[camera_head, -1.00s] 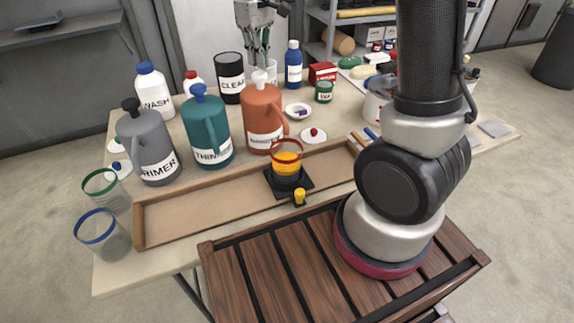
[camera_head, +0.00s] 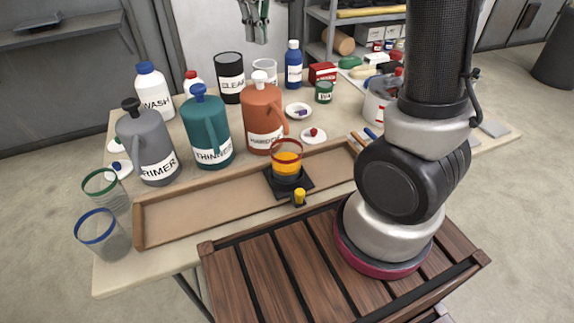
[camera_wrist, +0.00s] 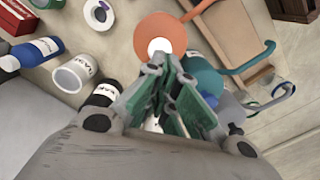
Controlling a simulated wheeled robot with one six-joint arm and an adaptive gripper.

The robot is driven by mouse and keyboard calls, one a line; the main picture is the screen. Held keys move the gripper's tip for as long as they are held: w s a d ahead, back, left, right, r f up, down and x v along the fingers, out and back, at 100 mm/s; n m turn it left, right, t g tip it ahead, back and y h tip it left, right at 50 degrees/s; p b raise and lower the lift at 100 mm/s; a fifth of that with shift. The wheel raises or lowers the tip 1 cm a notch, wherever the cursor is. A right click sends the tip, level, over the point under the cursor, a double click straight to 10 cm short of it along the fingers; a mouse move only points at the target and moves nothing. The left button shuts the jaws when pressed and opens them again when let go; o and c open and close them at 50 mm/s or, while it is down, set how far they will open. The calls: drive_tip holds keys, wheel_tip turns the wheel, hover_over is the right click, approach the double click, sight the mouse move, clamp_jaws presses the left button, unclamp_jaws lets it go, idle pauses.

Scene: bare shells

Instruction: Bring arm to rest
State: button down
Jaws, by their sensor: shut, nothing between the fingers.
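My gripper (camera_head: 254,30) hangs high above the back of the table at the top of the head view, its fingers pointing down, closed and empty. In the wrist view the fingers (camera_wrist: 172,112) are together, with the table far below. My arm (camera_head: 437,60) stands upright at the right of the head view. Under the gripper are the orange HARDENER jug (camera_head: 263,115), the black CLEAR can (camera_head: 230,78) and a white cup (camera_head: 265,70). None of them is touched.
The teal THINNER jug (camera_head: 206,130) and grey PRIMER jug (camera_head: 146,148) stand to the left. A wooden tray (camera_head: 190,218) holds a black stand with a red-rimmed cup of orange content (camera_head: 286,165). Two clear cups stand at the left. Shelves (camera_head: 322,15) are behind.

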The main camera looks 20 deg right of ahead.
drive_tip(key=s+d+m+t, duration=0.1)
drive_tip(key=s+d+m, duration=0.1)
drive_tip(key=s+d, duration=0.3)
drive_tip(key=s+d+r+m+t, duration=0.1)
drive_tip(key=s+d, duration=0.4)
drive_tip(key=s, duration=0.6)
drive_tip(key=s+d+m+t, duration=0.2)
drive_tip(key=s+d, duration=0.3)
drive_tip(key=s, duration=0.4)
drive_tip(key=shift+r+m, duration=0.2)
drive_tip(key=shift+m, duration=0.3)
